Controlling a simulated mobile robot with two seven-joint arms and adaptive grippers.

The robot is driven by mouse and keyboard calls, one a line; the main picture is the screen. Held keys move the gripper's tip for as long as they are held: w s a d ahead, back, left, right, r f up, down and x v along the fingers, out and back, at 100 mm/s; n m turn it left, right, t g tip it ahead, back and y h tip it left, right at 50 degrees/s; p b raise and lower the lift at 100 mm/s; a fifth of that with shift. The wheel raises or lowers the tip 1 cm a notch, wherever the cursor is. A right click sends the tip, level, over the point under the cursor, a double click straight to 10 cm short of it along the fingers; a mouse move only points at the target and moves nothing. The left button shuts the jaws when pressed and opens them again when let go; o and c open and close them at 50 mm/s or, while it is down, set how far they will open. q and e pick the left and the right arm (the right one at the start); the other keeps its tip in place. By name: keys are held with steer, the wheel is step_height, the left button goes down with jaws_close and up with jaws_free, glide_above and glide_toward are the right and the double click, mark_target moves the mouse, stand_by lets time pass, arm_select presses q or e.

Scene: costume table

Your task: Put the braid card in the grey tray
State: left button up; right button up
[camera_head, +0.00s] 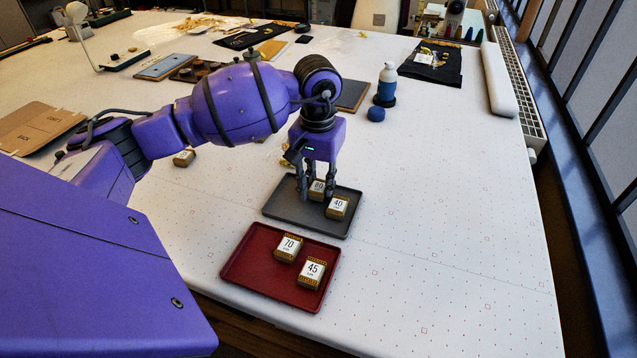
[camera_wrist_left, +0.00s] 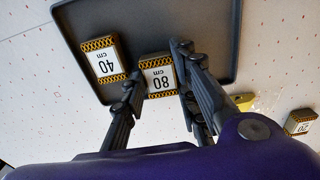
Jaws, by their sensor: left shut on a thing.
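The grey tray (camera_head: 285,213) lies on the white table, in front of my left gripper. My left gripper (camera_head: 317,192) points down over the tray and is shut on a braid card marked 80 (camera_head: 317,186). In the left wrist view the 80 card (camera_wrist_left: 159,79) sits between the fingers of the left gripper (camera_wrist_left: 158,88), over the tray's edge area. I cannot tell whether it touches the tray floor. Another braid card marked 40 (camera_head: 338,206) lies in the tray beside it. My right gripper is not in view.
A red tray (camera_head: 240,266) with cards marked 70 (camera_head: 289,247) and 45 (camera_head: 311,272) lies nearer. Another card (camera_head: 184,157) lies on the table at left, partly behind my arm. A bottle (camera_head: 386,84) stands farther back. The table right of the trays is clear.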

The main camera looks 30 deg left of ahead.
arm_select(q)
steer(key=shift+s+d+f, duration=0.1)
steer(key=shift+s+f, duration=0.15)
steer(key=shift+f, duration=0.25)
steer(key=shift+s+d+f, duration=0.1)
steer(key=shift+s+f, duration=0.1)
steer(key=shift+f, duration=0.25)
steer(key=o, duration=0.9)
steer(key=shift+f, duration=0.1)
steer(key=shift+w+a, duration=0.1)
steer(key=shift+w, duration=0.15)
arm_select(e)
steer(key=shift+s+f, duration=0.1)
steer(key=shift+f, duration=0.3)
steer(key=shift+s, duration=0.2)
